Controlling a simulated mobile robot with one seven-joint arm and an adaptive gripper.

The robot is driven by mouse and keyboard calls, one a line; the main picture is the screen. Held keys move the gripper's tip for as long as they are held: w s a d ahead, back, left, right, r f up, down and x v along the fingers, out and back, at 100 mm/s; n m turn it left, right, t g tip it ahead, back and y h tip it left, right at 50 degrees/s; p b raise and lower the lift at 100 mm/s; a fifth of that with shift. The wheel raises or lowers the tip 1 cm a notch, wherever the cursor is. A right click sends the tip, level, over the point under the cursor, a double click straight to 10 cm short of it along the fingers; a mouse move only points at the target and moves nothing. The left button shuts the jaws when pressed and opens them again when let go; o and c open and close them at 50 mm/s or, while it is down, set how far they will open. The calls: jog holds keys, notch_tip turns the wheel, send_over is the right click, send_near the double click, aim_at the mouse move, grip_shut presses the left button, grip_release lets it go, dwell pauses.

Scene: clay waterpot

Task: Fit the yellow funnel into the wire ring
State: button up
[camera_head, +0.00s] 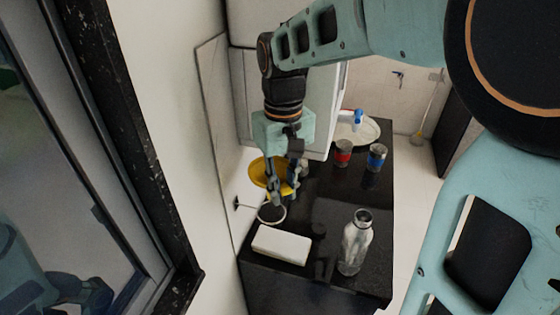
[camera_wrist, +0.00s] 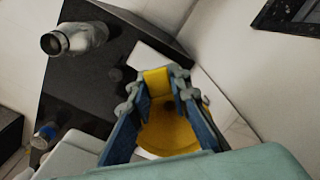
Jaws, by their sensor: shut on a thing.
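The yellow funnel (camera_head: 264,174) is in my gripper (camera_head: 286,192), above the dark counter near the wall. In the wrist view the funnel (camera_wrist: 172,134) shows between the two fingers, with a yellow part (camera_wrist: 157,80) at the fingertips. My gripper (camera_wrist: 156,92) is shut on it. The wire ring (camera_head: 271,213) is a dark, thin-rimmed circle in the head view, close to the wall. It lies just below the funnel and fingertips in the picture; the gap between them cannot be judged. I cannot make out the ring in the wrist view.
A white block (camera_head: 282,245) lies on the counter in front of the ring. A silver bottle (camera_head: 356,243) stands at the front right. A red can (camera_head: 343,153) and a blue can (camera_head: 377,158) stand farther back. The counter (camera_head: 335,205) between them is mostly clear.

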notch_tip(320, 180, down, 10)
jog(key=b, duration=0.7)
dwell(0.4)
jog(key=o, duration=1)
jog(key=shift+r, duration=0.1)
jog(key=r, duration=1.2)
jog(key=shift+w, duration=0.3)
jog(key=shift+f, duration=0.15)
